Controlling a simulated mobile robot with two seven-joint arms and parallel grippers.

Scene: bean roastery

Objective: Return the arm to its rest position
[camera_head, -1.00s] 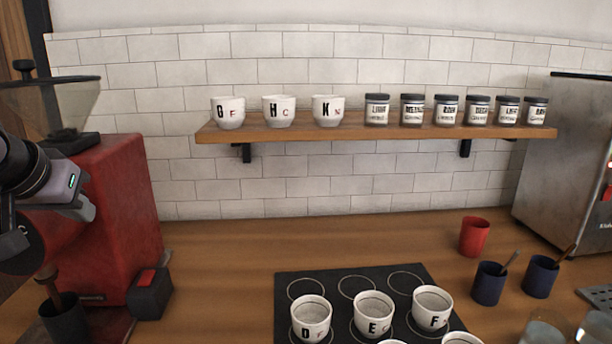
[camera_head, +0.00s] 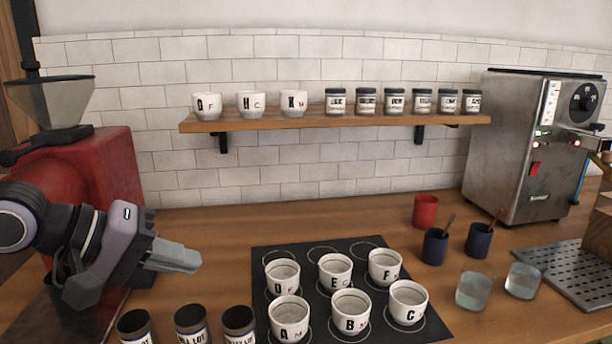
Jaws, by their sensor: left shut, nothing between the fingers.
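My left gripper (camera_head: 178,258) comes in from the left in the head view, in front of the red grinder (camera_head: 88,180). Its fingers are together with nothing between them, and they point right over the wooden counter. It is left of the black mat (camera_head: 259,257) and apart from the cups there. My right gripper is not in view.
White cups, among them cup B (camera_head: 350,312), stand on the mat. Dark jars (camera_head: 190,322) stand at the front left. Glasses (camera_head: 473,291), a red cup (camera_head: 426,210) and blue cups stand right. A shelf (camera_head: 330,121) holds cups and jars. A steel machine (camera_head: 510,150) stands at right.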

